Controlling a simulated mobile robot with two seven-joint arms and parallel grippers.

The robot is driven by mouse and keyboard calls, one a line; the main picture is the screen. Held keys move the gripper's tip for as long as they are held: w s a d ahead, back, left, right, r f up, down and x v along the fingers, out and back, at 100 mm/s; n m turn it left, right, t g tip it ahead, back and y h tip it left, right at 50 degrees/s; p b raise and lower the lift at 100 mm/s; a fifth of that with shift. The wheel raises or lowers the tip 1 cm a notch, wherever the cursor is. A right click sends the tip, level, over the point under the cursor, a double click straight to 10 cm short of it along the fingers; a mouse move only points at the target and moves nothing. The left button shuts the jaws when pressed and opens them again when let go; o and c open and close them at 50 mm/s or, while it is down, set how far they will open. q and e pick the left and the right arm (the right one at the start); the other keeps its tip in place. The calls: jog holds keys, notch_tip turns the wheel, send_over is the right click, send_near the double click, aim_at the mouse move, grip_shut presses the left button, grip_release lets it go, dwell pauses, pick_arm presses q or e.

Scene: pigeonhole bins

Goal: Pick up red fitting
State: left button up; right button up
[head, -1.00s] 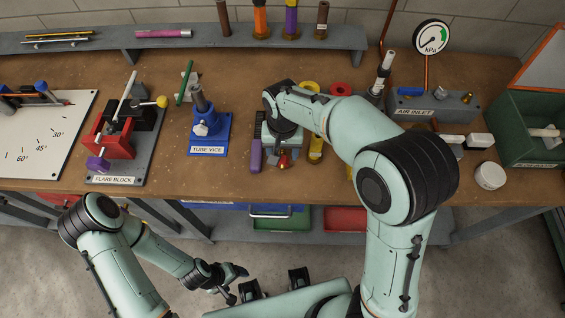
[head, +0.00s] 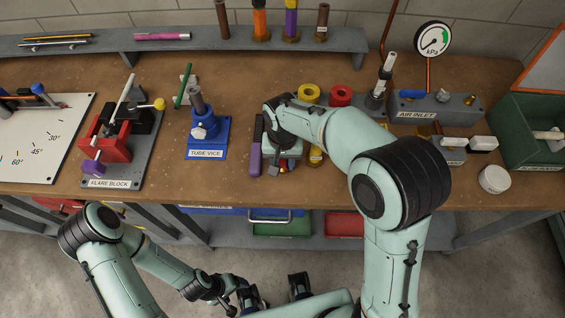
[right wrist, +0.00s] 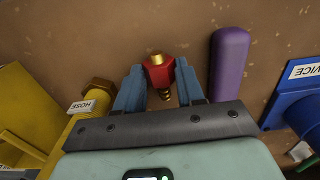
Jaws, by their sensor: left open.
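The red fitting (right wrist: 158,72), with brass ends, is on the brown bench top in the right wrist view. My right gripper (right wrist: 160,75) points down at it, with one blue-grey finger on each side of the red body. The fingers look very close to it; I cannot tell whether they touch or press. In the head view my right gripper (head: 283,158) is over the bench, mostly covered by its own wrist, and the fitting is almost hidden. My left gripper (head: 232,300) is low in front of the bench, empty and apart from everything.
A yellow hose piece (right wrist: 72,130) is on the other side. The blue tube vice (head: 208,138) stands left of my right gripper.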

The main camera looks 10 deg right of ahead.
aim_at(283, 163)
pick_arm(q)
jog(key=shift+w+r, duration=0.1)
jog(key=shift+r, duration=0.15)
pick_arm(e)
jog(key=shift+r, duration=0.25)
pick_arm(q)
jog(key=shift+w+r+p, duration=0.2)
jog(key=shift+r+p, duration=0.2)
jog(key=shift+p, duration=0.15)
pick_arm(e)
jog(key=shift+r, duration=0.45)
pick_arm(q)
jog(key=shift+r, duration=0.1)
pick_arm(e)
jog(key=shift+r, duration=0.1)
jog(key=shift+r+p, duration=0.7)
jog(key=shift+r, duration=0.2)
jog(key=shift+w+r+p, duration=0.1)
jog(key=shift+r+p, duration=1.3)
jog(key=shift+r, duration=0.95)
pick_arm(q)
jog(key=w+r, duration=0.4)
jog(key=r, duration=0.1)
jog(key=shift+s, duration=0.15)
jog(key=shift+s, duration=0.1)
pick_arm(e)
jog(key=shift+f, duration=0.1)
